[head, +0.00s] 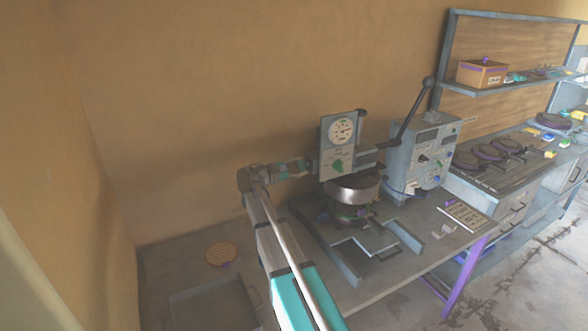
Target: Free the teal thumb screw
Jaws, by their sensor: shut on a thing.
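The plate press stands on the bench, with a grey gauge panel (338,146) and a round metal press head (352,188). A small teal-green knob (337,166) shows on the panel's front; I cannot tell if it is the teal thumb screw. My gripper (311,166) reaches in from the left, level with the lower part of the panel, and meets its left edge. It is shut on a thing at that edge. The fingertips and the held thing are too small and partly hidden to make out.
A grey control box (412,160) stands right of the press, with a long black-knobbed lever (409,113) rising beside it. A flat keypad (465,215) lies at the bench's right. A round orange grid (221,253) lies at left. Shelves stand at far right.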

